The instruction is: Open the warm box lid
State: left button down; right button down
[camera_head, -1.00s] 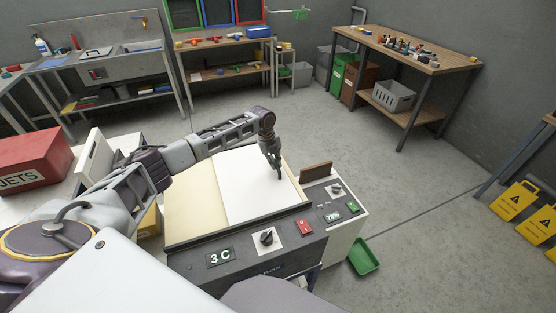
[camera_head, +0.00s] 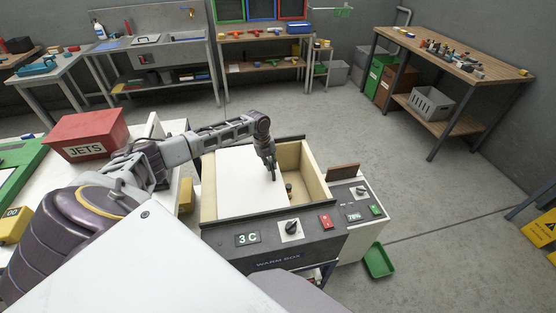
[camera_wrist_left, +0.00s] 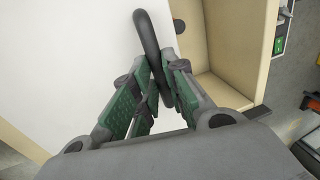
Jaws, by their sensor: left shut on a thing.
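The warm box (camera_head: 277,260) stands in front of me, with a dark front panel. Its flat white lid (camera_head: 245,180) covers the left and middle of the top. The right part is uncovered and shows a cream-walled compartment (camera_head: 313,180) with a small dark and brown item (camera_head: 290,188) inside. My left gripper (camera_head: 270,168) is over the lid's right edge. In the left wrist view its green-padded fingers (camera_wrist_left: 150,95) are shut on the lid's black loop handle (camera_wrist_left: 147,35). The lid (camera_wrist_left: 75,60) shows beside the open compartment (camera_wrist_left: 220,75). My right gripper is not seen.
A control panel with a dial and buttons (camera_head: 357,200) adjoins the box's right side. A green tray (camera_head: 379,260) lies on the floor at right. A red JETS box (camera_head: 88,135) stands on the left table. Open floor lies beyond.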

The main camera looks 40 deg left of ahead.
pick_arm(q)
jog(key=shift+s+a+r, duration=0.15)
jog(key=shift+s+a, duration=0.05)
jog(key=shift+a, duration=0.15)
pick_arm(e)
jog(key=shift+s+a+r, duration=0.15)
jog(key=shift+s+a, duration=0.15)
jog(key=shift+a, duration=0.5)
pick_arm(q)
jog(key=c, duration=1.5)
grip_release()
jog(key=shift+s, duration=0.1)
jog(key=shift+o, duration=0.2)
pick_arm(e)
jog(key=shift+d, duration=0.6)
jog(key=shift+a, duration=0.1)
pick_arm(q)
jog(key=shift+s+a+r, duration=0.1)
jog(key=shift+r, duration=0.45)
notch_tip(320, 180, up, 10)
jog(key=s+a, duration=0.1)
jog(key=shift+s+a+r, duration=0.2)
jog(key=shift+s+r, duration=0.05)
jog(key=shift+s, duration=0.05)
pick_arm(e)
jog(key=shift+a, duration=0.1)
